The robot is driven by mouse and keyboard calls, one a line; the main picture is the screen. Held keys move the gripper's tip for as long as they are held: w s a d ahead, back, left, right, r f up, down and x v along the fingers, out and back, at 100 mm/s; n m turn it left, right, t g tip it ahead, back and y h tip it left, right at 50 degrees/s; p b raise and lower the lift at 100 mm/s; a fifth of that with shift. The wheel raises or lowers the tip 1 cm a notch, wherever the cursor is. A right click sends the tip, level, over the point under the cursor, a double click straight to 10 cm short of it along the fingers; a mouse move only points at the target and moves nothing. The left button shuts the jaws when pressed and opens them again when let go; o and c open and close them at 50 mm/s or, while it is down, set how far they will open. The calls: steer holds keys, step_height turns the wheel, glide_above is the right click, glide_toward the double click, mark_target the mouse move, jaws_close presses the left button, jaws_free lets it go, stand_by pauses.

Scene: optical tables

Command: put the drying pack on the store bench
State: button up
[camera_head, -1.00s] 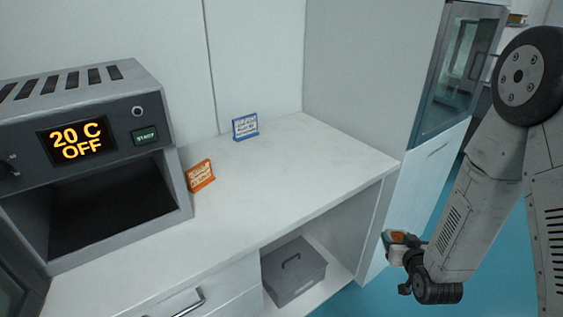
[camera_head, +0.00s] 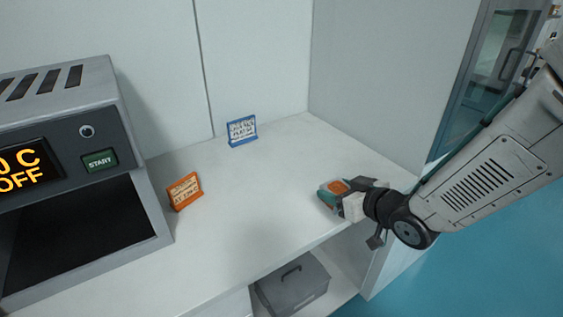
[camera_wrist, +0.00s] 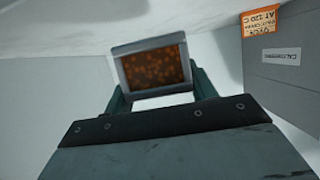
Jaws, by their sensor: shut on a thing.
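The drying pack (camera_wrist: 155,68), a grey-framed block with a window of orange-brown beads, is between the teal fingers of my gripper (camera_wrist: 158,88) in the wrist view. In the head view my gripper (camera_head: 343,196) is shut on it, and its orange face (camera_head: 338,187) points up. Gripper and pack are above the right front part of a white bench top (camera_head: 265,180), apparently clear of the surface. I cannot tell from its signs whether this is the store bench.
A grey oven (camera_head: 90,145) with a dark open chamber stands at left; its display ends in "OFF". An orange sign (camera_head: 185,191) and a blue sign (camera_head: 242,131) stand on the bench. A grey lidded box (camera_head: 292,287) sits below. The bench middle is clear.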

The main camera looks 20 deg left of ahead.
steer(key=a, duration=1)
steer(key=w+a+f, duration=0.1)
steer(key=a, duration=0.4)
steer(key=shift+a+f, duration=0.1)
steer(key=f, duration=0.3)
steer(key=shift+a, duration=0.4)
steer(key=shift+f, duration=0.3)
steer(key=shift+f, duration=0.6)
steer(key=o, duration=1.1)
steer(key=shift+s+f, duration=0.1)
steer(key=shift+o, duration=0.2)
